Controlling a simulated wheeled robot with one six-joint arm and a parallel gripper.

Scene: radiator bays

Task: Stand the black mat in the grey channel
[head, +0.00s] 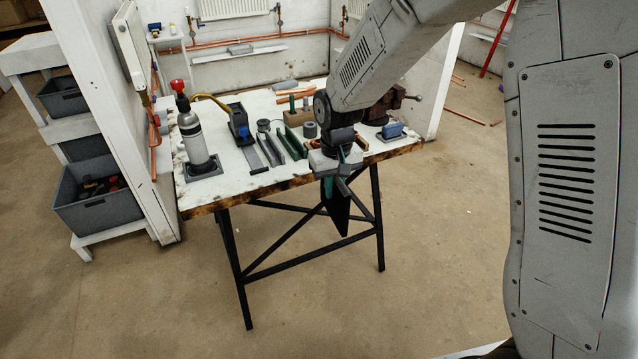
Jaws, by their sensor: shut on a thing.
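My gripper (338,178) is in front of the table's front edge, right of the middle, pointing down. It is shut on the black mat (338,215), a thin dark sheet that hangs below the fingers, beyond the table edge, in front of the table's dark legs. The fingers hide its upper part. A long narrow grey channel (255,160) appears to lie on the left half of the table, left of the gripper and apart from the mat. Its inside is too small to make out clearly.
A white partition stands left. The floor in front is clear.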

